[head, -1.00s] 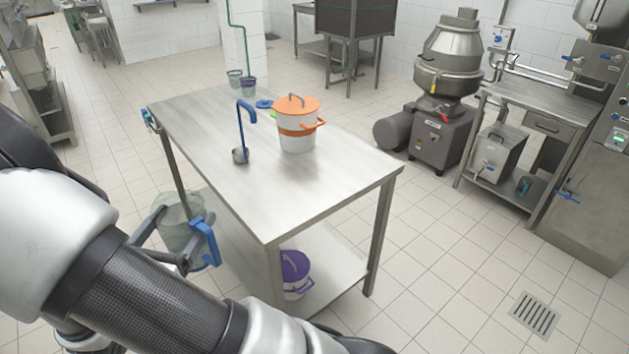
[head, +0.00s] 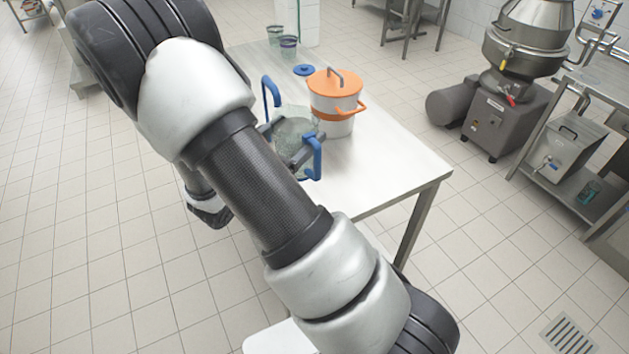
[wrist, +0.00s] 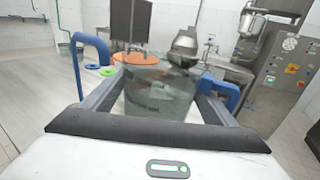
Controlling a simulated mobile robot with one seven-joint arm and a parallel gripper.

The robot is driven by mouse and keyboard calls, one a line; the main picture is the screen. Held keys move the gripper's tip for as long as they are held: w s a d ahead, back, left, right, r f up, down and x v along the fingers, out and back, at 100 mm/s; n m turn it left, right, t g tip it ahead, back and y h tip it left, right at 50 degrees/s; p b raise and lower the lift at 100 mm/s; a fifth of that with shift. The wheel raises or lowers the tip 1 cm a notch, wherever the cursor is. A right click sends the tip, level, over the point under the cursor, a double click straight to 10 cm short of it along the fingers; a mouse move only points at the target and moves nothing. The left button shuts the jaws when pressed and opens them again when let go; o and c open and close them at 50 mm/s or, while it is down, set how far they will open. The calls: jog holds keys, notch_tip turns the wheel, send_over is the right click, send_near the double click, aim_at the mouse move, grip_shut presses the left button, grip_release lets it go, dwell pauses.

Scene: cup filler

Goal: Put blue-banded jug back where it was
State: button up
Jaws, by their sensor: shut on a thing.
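The blue-banded jug (head: 294,130) is a clear, greyish vessel with a blue handle (head: 314,160) on its right. My gripper (head: 286,142) is shut on it, with one finger on each side. The jug is over the table (head: 375,180); I cannot tell whether it touches the top. In the wrist view the jug (wrist: 158,95) fills the space between the fingers and looks roughly upright. Its blue handle (wrist: 226,95) shows at the right finger. A blue band is hard to make out. My arm hides the table's near left part.
A white bucket with an orange lid (head: 335,85) stands close behind and right of the jug. A blue hooked ladle handle (head: 268,90) rises at its left. The table's right front is clear.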

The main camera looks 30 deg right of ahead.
aim_at(311, 159)
jog(key=shift+m+g, duration=0.3)
jog(key=shift+g, duration=0.1)
jog(key=d+f, duration=0.4)
jog(key=shift+w+f, duration=0.15)
jog(key=shift+f, duration=2.55)
jog(key=shift+f+b, duration=0.1)
jog(key=shift+b, duration=0.25)
jog(key=shift+f, duration=0.15)
jog(key=o, duration=2)
